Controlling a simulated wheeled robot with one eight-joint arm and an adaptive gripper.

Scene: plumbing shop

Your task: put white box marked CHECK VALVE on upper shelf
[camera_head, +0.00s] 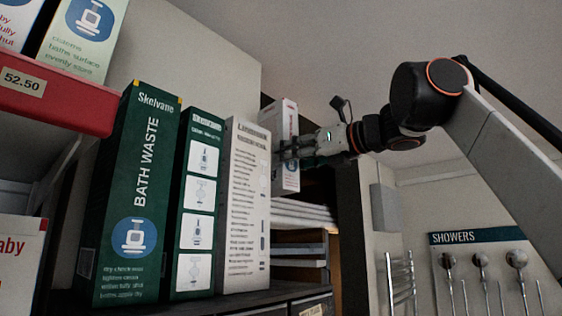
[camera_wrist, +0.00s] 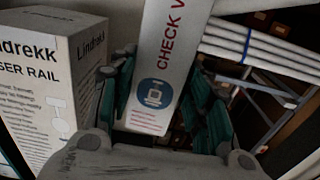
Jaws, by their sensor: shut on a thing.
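The white box marked CHECK VALVE (camera_wrist: 170,55) is between my gripper's fingers in the wrist view, with a blue round emblem near its lower end. In the head view this box (camera_head: 290,180) stands roughly upright behind my gripper, partly hidden by it. My gripper (camera_head: 292,148) is shut on the box, with green-padded fingers on both sides of it in the wrist view (camera_wrist: 165,105). The dark shelf (camera_head: 250,299) below carries several boxes, just left of the held box. Whether the held box touches a shelf cannot be told.
A green BATH WASTE box (camera_head: 135,190), a green box with pictures (camera_head: 196,215) and a white Lindrekk box (camera_head: 245,205) stand left of my gripper. White pipes (camera_head: 303,213) lie on a rack behind. A red shelf edge (camera_head: 55,92) is at upper left.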

